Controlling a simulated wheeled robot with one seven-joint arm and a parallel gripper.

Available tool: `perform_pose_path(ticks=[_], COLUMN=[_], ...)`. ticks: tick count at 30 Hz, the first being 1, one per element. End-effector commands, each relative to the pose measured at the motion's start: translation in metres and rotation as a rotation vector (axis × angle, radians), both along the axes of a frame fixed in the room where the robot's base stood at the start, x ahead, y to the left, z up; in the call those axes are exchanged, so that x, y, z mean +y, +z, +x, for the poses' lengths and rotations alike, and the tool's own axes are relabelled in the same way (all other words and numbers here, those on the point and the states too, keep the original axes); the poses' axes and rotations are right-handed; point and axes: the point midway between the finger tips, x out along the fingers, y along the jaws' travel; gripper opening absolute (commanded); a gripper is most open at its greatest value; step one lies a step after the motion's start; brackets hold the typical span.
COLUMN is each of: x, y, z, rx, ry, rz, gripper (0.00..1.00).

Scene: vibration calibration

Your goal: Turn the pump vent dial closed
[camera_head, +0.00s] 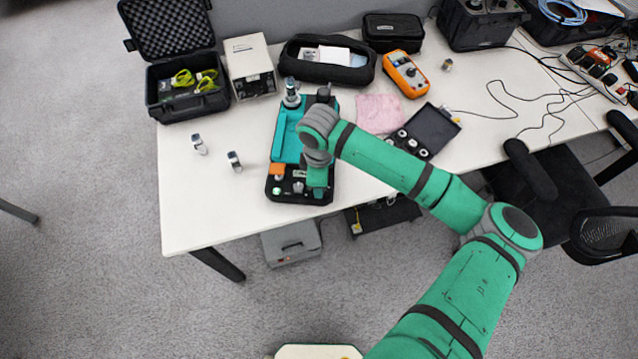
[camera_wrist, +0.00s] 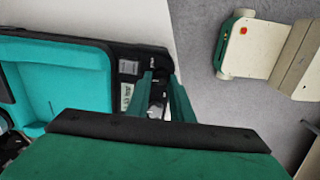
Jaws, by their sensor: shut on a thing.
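The calibration unit (camera_head: 279,140), black with a teal recessed tray, stands near the front edge of the white table. It also shows at the left of the wrist view (camera_wrist: 60,85). My gripper (camera_head: 317,192) points down at the unit's front right corner. In the wrist view its two green fingers (camera_wrist: 165,95) are shut on a small dark and grey knob, the vent dial (camera_wrist: 156,103), beside printed labels. The fingers hide much of the dial, so its pointer and setting cannot be read. In the head view my gripper covers it.
Two small metal pieces (camera_head: 199,145) (camera_head: 234,161) stand on the table left of the unit. A pink cloth (camera_head: 379,113), an open black case (camera_head: 432,128) and an orange multimeter (camera_head: 405,74) lie to the right. The table's front left is clear.

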Motion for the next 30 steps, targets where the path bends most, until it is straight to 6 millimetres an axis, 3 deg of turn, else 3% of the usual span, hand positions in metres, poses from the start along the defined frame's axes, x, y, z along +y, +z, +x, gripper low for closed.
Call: perform_pose_path(ticks=[18,30], x=[0.0008,0.0005], y=[0.0005,0.0004], z=[-0.0017,-0.0025], rx=[-0.002,-0.001], ry=[0.556,0.754], rz=[0.002,0.003], gripper=[0.00,0.00])
